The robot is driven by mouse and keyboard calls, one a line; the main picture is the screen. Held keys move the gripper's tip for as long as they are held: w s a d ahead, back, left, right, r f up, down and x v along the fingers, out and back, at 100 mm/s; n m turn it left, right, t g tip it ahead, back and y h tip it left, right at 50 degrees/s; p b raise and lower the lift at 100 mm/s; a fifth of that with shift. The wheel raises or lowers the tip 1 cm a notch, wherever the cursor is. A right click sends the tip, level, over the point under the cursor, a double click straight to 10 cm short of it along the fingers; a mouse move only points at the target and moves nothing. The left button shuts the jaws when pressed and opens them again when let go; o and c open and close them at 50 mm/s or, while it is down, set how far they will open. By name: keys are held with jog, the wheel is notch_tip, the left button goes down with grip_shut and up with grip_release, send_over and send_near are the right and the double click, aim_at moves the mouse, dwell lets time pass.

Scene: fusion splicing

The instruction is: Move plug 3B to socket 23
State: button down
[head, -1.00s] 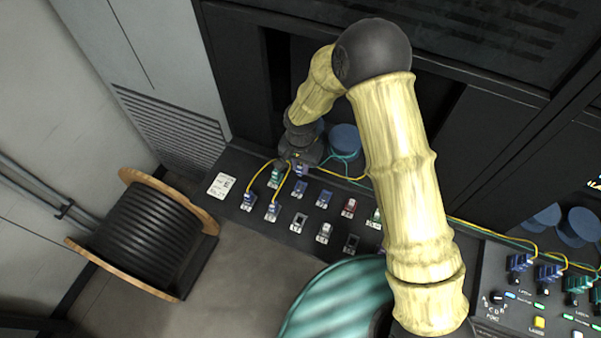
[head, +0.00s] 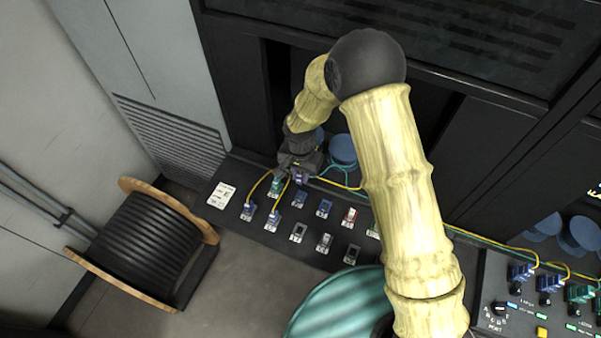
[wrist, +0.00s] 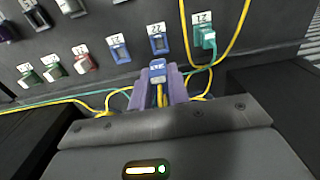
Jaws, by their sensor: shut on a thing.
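My gripper (wrist: 158,88) has purple fingers shut on a blue plug (wrist: 157,68) with a small white label too blurred to read. A yellow cable runs back from the plug between the fingers. In the wrist view an open blue socket (wrist: 158,42) lies just ahead of the plug, its label perhaps 22 or 23; a gap shows between them. Another blue socket (wrist: 119,52) is to its left. In the head view my gripper (head: 299,174) is low over the back left of the panel, and the fingers partly hide the plug.
A green plug (wrist: 207,40) with a cable sits right of the socket in the wrist view. Yellow and teal cables loop around my gripper. Several more sockets and plugs fill the dark panel (head: 275,238). A cable drum (head: 145,240) stands on the floor at left.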

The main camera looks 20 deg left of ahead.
jog(key=shift+d, duration=0.15)
jog(key=d+f, duration=0.3)
jog(key=d, duration=0.5)
jog(key=shift+s+d+f, duration=0.1)
jog(key=shift+s+f, duration=0.05)
jog(key=shift+f, duration=1.3)
jog(key=shift+s+d+f, duration=0.1)
jog(key=shift+s+f, duration=0.05)
jog(key=shift+f, duration=1.3)
jog(key=shift+f, duration=0.5)
dwell(0.3)
jog(key=c, duration=1.3)
grip_release()
jog(key=shift+o, duration=0.2)
jog(key=shift+r, duration=0.1)
